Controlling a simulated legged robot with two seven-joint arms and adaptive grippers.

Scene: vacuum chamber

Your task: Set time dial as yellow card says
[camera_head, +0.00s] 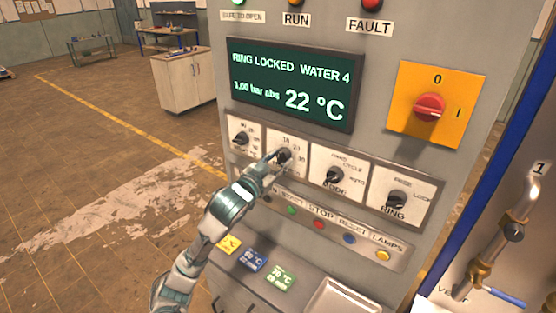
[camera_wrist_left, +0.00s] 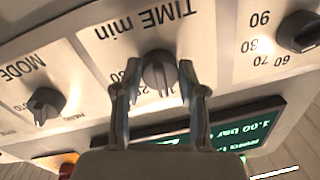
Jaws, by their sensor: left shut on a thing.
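The time dial (camera_head: 284,155) is a dark knob on a white plate, second from the left in the row of dials. In the left wrist view the time dial (camera_wrist_left: 160,72) appears upside down beside its "TIME min" label. My left gripper (camera_head: 274,160) is shut on this knob, one finger on each side, also seen in the left wrist view (camera_wrist_left: 160,82). The fingers hide part of the scale, and the exact setting cannot be read. The yellow card (camera_head: 228,244) lies on the lower ledge, partly behind my left arm; its text is too small to read. My right gripper is not in view.
A temperature dial (camera_head: 241,138) is left of the time dial; the mode dial (camera_head: 334,177) and ring dial (camera_head: 397,198) are to its right. Coloured buttons run below. A blue card (camera_head: 253,260) and green card (camera_head: 280,277) lie beside the yellow one. The display (camera_head: 292,84) is above.

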